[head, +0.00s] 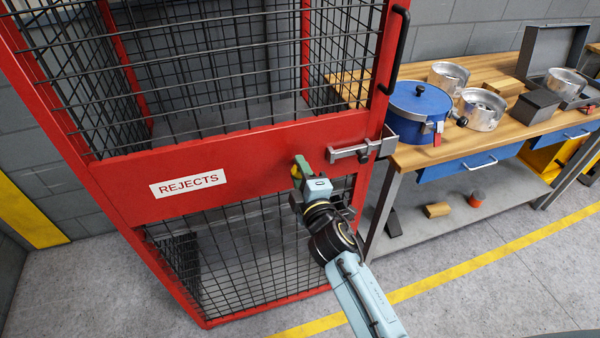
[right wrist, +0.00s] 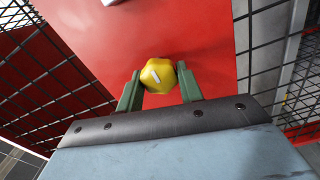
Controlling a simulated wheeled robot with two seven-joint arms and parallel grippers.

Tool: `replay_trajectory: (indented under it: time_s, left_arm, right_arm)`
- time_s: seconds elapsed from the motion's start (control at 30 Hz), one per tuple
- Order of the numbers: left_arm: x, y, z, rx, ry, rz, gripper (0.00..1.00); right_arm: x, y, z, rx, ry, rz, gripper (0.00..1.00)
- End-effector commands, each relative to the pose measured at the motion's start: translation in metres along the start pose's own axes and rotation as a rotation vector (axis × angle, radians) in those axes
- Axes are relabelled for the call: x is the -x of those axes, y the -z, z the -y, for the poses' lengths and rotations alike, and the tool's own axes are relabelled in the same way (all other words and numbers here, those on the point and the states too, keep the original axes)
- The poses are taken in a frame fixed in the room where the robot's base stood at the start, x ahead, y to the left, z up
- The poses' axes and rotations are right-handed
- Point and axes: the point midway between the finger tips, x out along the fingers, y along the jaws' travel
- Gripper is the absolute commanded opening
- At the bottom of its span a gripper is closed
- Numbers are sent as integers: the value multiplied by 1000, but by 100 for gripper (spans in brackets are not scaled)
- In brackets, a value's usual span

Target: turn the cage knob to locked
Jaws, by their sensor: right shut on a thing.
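The red mesh cage (head: 130,203) carries a white REJECTS label on its cross panel. The yellow cage knob (right wrist: 158,76) sits on the red panel, with a short white mark on its face that runs at a slant in the right wrist view. In the head view the knob (head: 295,173) shows only in part beside the gripper. My right gripper (head: 301,170) is at the panel. Its two green fingers stand on either side of the knob in the right wrist view (right wrist: 160,88), shut on it. My left gripper is not in view.
A grey sliding bolt (head: 355,152) sits on the panel just right of my gripper, and a black door handle (head: 400,50) is above it. A workbench (head: 405,155) with a blue pot (head: 418,104) and metal housings stands to the right.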

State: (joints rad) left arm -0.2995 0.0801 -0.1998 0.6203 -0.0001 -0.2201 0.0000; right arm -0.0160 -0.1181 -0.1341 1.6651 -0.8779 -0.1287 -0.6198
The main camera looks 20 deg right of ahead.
Motion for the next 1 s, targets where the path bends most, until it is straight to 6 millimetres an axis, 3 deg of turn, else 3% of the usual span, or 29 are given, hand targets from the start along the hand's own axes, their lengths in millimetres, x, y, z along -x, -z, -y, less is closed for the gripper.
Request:
replay_trajectory:
  time_s: [0.6,0.63,0.77,0.8,1.0]
  left_arm:
    - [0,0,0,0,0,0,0]
    - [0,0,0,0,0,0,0]
    - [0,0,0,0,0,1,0]
    - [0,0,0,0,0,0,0]
    - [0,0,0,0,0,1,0]
  right_arm:
    - [0,0,0,-46,1,1,14]
    - [0,0,0,-46,1,1,38]
    - [0,0,0,-45,1,1,55]
    - [0,0,0,-45,1,1,58]
    - [0,0,0,-43,0,0,58]
